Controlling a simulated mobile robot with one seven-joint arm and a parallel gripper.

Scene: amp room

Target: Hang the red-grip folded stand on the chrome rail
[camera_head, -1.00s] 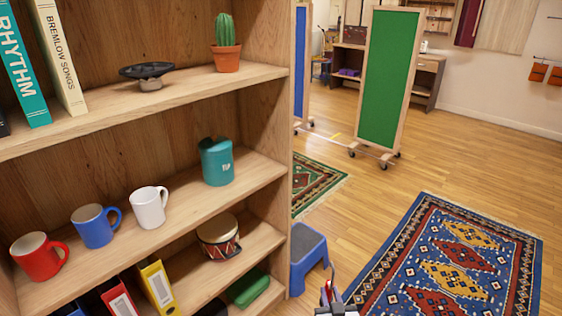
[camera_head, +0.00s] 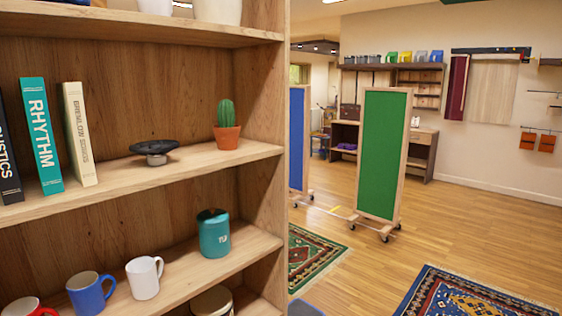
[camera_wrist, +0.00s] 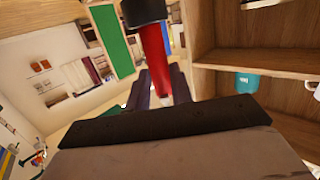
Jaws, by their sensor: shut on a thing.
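My gripper (camera_wrist: 160,92) shows in the wrist view, with its dark fingers shut on the red-grip folded stand. The stand's red grip (camera_wrist: 155,60) stretches away from the fingers and ends in a black part (camera_wrist: 143,11). The rest of the stand is hidden or out of frame. In the head view, neither my gripper nor the stand shows. A thin rail (camera_head: 542,131) with two orange pieces hanging near it is on the far right wall, with another thin bar above. They are too small to tell which is chrome.
A wooden shelf unit (camera_head: 262,85) stands close on the left, with books, a cactus (camera_head: 227,125), mugs and a teal canister (camera_head: 213,233). A green wheeled panel (camera_head: 383,155) stands mid-room. A blue patterned rug (camera_head: 465,295) lies at right; open floor leads toward the wall.

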